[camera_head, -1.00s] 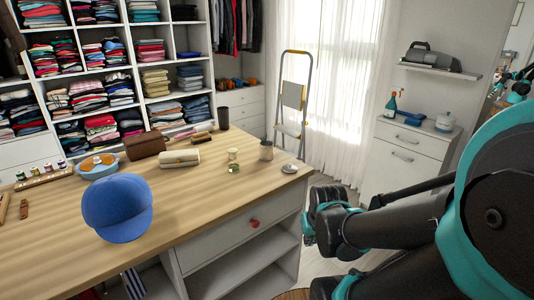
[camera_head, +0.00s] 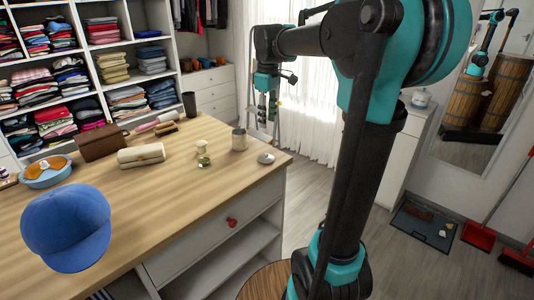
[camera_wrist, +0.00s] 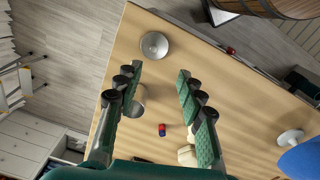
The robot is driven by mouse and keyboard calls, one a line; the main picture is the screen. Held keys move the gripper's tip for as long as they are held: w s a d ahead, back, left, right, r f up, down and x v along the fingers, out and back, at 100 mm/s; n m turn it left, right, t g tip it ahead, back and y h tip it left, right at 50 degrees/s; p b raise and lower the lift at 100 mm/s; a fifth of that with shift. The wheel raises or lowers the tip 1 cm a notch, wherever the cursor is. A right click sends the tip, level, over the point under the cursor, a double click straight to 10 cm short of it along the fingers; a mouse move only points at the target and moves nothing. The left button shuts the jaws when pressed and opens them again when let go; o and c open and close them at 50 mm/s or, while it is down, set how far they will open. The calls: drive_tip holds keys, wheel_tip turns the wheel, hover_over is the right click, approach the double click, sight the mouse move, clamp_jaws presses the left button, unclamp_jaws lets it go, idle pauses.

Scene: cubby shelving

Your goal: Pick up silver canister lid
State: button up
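The silver canister lid (camera_head: 266,158) lies flat near the right corner of the wooden tabletop. In the wrist view the lid (camera_wrist: 154,45) is a round grey disc just beyond the fingertips. The metal canister (camera_head: 238,139) stands upright beside it; in the wrist view the canister (camera_wrist: 139,97) is partly hidden by the left finger. My gripper (camera_head: 271,108) points down, raised above and behind the lid in the head view. In the wrist view my gripper (camera_wrist: 159,72) has its green fingers wide apart with nothing held between them; the lid is apart from them.
A blue cap (camera_head: 67,228) sits at the front left.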

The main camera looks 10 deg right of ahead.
sight(266, 154)
drive_tip(key=shift+n, duration=0.5)
drive_tip(key=f, duration=0.5)
drive_tip(key=w+f, duration=0.1)
drive_tip(key=f, duration=0.4)
drive_tip(key=w+f, duration=0.1)
drive_tip(key=f, duration=0.4)
drive_tip(key=shift+w+a, duration=0.1)
drive_tip(key=shift+a, duration=0.05)
clamp_jaws()
